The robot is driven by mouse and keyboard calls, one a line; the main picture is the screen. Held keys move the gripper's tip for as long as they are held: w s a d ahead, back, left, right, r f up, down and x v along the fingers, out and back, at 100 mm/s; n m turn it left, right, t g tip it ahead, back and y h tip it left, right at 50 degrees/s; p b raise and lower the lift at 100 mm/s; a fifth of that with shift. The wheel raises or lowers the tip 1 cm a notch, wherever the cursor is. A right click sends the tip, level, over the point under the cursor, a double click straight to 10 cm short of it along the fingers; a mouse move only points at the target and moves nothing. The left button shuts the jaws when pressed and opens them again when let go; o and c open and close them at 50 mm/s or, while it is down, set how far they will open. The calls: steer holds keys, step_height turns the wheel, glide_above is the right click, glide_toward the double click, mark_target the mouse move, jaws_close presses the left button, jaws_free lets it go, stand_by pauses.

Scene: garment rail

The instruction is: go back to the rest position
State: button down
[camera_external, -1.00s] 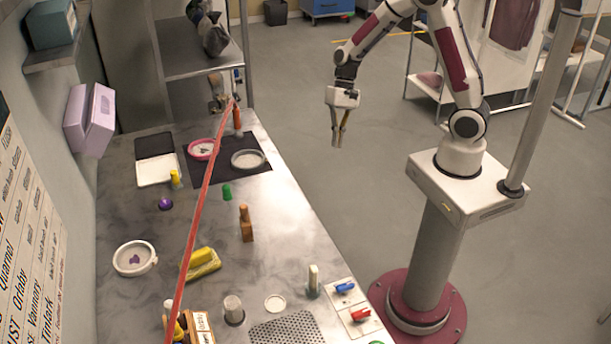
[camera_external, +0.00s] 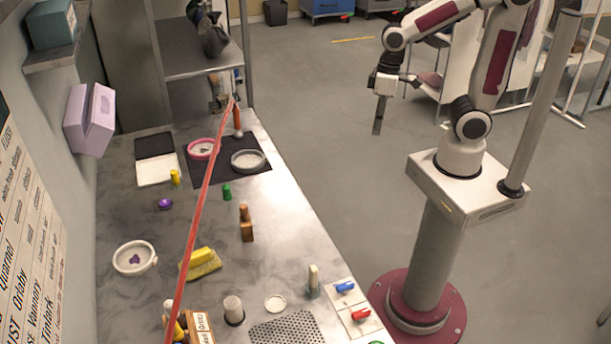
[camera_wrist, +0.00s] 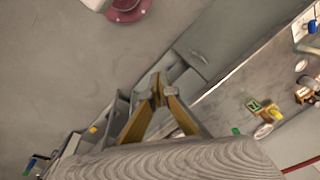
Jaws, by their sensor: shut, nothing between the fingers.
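My gripper (camera_external: 377,126) hangs in the air over the bare floor, right of the workbench and well apart from it. Its fingers point down and look closed, with nothing between them. In the wrist view the two yellowish fingers (camera_wrist: 158,95) meet at their tips. My arm rises from the pedestal and bends over to the left, with the wrist hanging below the forearm.
The metal workbench (camera_external: 285,235) carries dishes, coloured pegs and a yellow block (camera_external: 201,262). A red strip (camera_external: 203,195) runs slanting above it. A grey post (camera_external: 540,100) stands right beside my arm. A garment rail (camera_external: 575,85) is behind. The floor around my gripper is clear.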

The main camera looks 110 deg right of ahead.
steer(key=s+a+r+n+t, duration=0.4)
steer(key=a+r+n, duration=0.2)
steer(key=a+r, duration=0.2)
steer(key=shift+s+a+r+n+h, duration=0.25)
steer(key=shift+a+n+h, duration=0.15)
steer(key=shift+a, duration=0.55)
